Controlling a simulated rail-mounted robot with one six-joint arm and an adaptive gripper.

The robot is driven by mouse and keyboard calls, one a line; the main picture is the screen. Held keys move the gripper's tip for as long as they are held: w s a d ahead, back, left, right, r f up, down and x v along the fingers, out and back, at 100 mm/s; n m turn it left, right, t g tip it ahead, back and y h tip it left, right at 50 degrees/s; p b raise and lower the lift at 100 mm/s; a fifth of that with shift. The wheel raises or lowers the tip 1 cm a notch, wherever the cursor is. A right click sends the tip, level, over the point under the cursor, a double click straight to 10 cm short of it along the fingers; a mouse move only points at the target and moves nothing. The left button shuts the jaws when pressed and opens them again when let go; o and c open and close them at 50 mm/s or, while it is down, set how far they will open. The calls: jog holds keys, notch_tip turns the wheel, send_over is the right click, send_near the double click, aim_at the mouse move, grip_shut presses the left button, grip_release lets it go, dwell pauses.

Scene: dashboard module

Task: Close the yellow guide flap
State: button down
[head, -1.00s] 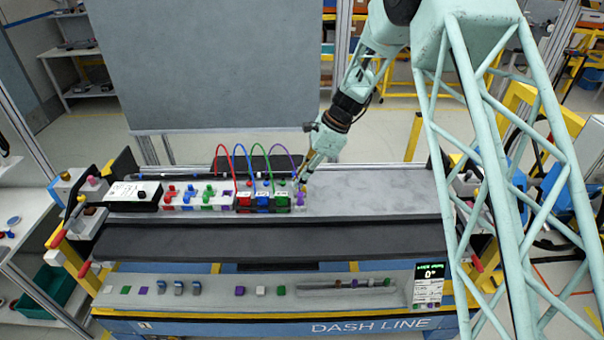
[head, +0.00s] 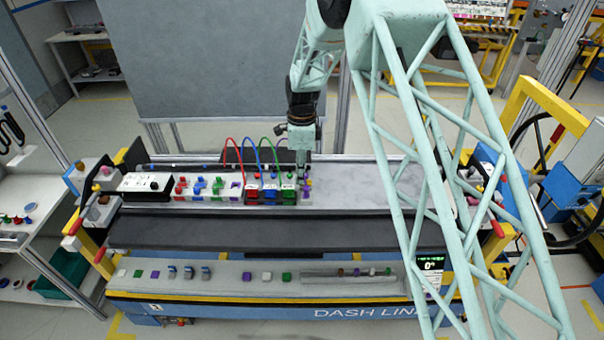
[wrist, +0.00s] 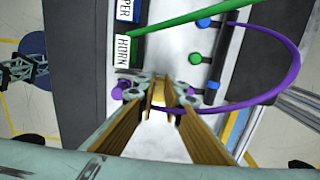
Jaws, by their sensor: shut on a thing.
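My gripper (head: 302,174) points down, nearly upright, at the right end of the row of coloured modules on the dashboard. In the wrist view, my gripper's two brown-yellow fingers (wrist: 162,92) come together around a small yellow piece, which looks like the yellow guide flap (wrist: 158,90). Only a small part of the flap shows between the fingertips, so its angle cannot be told. In the head view the flap is hidden by my gripper or too small to make out.
A purple cable (wrist: 297,62) loops close to the right of my fingers. A green cable (wrist: 195,22) crosses above them in the wrist view. Red (head: 252,196) and green (head: 288,197) connector blocks stand just left. The grey dashboard top (head: 350,183) on the right is clear.

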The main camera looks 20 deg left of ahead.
jog(key=shift+s+a+f+h, duration=0.15)
jog(key=shift+f+h, duration=0.15)
jog(key=shift+h, duration=0.4)
jog(key=c, duration=2.7)
grip_release()
jog(key=shift+r, duration=0.1)
jog(key=shift+s+a+r, duration=0.1)
jog(key=shift+a+r, duration=0.1)
jog(key=shift+r, duration=1.75)
jog(key=shift+a+r, duration=0.2)
jog(key=shift+r, duration=1.75)
jog(key=shift+s+a+r, duration=0.1)
jog(key=shift+a+r, duration=0.1)
jog(key=shift+r, duration=1.75)
